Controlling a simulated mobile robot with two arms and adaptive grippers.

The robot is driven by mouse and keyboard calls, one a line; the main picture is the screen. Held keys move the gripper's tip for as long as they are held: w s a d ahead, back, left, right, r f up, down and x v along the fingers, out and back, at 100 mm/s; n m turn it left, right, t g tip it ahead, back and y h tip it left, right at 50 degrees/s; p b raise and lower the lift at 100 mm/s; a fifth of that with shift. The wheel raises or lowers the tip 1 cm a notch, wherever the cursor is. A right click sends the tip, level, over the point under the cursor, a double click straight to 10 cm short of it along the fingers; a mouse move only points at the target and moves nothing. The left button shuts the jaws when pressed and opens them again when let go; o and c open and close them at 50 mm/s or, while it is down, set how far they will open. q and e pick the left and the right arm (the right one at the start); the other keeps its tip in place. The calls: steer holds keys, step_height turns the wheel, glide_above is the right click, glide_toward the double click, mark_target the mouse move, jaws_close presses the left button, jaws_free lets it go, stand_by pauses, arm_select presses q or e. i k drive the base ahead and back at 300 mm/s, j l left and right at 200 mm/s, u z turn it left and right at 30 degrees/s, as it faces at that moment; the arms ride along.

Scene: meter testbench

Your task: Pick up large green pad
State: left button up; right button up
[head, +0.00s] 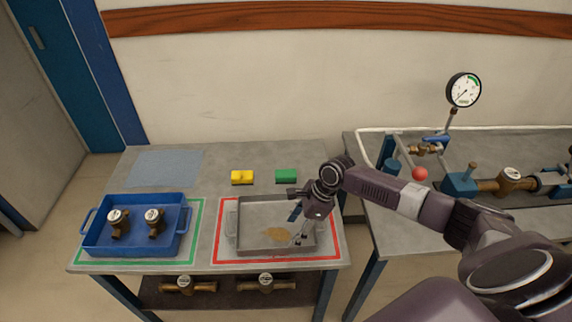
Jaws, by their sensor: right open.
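The green pad (286,176) lies flat on the back part of the table, to the right of a yellow pad (242,177). My right gripper (296,226) is open and hangs over the right side of the grey tray (233,226), in front of the green pad and apart from it. Its fingers point down and toward the front left, and nothing shows between them. My right arm reaches in from the right. My left gripper is not in view.
A blue tray (95,240) with two brass meters stands inside a green outline at left. The grey tray sits in a red outline and has a tan patch on its floor. A second bench (390,240) with a gauge (463,90) and piping stands at right.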

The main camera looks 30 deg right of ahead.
mark_target(281, 176)
steer(key=i+l, duration=0.7)
steer(key=i, duration=0.2)
